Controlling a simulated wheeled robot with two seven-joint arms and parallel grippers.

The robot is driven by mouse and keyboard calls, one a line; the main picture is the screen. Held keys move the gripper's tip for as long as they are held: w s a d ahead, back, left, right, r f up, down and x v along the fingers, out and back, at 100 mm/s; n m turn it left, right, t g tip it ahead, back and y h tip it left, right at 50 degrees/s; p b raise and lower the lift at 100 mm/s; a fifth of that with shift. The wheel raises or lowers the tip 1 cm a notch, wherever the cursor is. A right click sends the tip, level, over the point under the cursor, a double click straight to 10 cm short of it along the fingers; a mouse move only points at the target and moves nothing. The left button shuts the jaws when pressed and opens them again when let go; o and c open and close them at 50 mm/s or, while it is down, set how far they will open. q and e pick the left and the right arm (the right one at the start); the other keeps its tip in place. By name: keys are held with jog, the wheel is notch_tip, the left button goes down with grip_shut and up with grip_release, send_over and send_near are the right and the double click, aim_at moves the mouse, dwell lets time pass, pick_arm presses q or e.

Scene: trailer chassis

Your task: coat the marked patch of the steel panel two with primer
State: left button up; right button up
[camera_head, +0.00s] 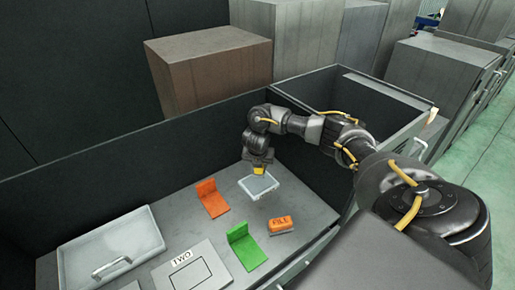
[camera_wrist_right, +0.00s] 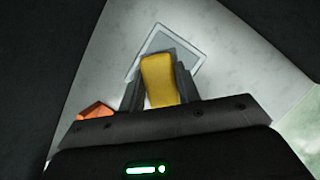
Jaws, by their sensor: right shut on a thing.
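Steel panel two (camera_head: 212,258) lies flat at the front of the workbench. It carries a "TWO" label (camera_head: 181,258) and a dark outlined rectangular patch (camera_head: 192,273), which shows no visible coating. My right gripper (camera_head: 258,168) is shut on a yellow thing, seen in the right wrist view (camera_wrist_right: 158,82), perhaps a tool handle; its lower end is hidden. The gripper is above a small pale tray (camera_head: 246,186) with a grey-blue inside, also in the right wrist view (camera_wrist_right: 158,41). I cannot tell whether the held thing touches the tray. My left gripper is not in view.
An orange angle piece (camera_head: 212,203), a green angle piece (camera_head: 243,250) and an orange block marked "FILE" (camera_head: 281,225) lie between tray and panel. Dark walls (camera_head: 120,165) rise behind the bench.

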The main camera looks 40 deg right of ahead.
aim_at(259, 171)
jog(key=shift+w+f+b, duration=0.25)
jog(key=shift+f+b, duration=0.1)
jog(key=shift+f, duration=0.2)
jog(key=shift+w+f+b, duration=0.2)
jog(key=shift+f+b, duration=0.1)
jog(key=shift+f, duration=0.2)
jog(key=f+b, duration=0.3)
jog(key=shift+s, duration=0.25)
jog(key=shift+w+f+b, duration=0.15)
jog(key=shift+f+b, duration=0.55)
jog(key=shift+r, duration=0.1)
jog(key=shift+f+b, duration=0.3)
jog(key=shift+f, duration=0.15)
jog(key=shift+f, duration=0.1)
dwell(0.5)
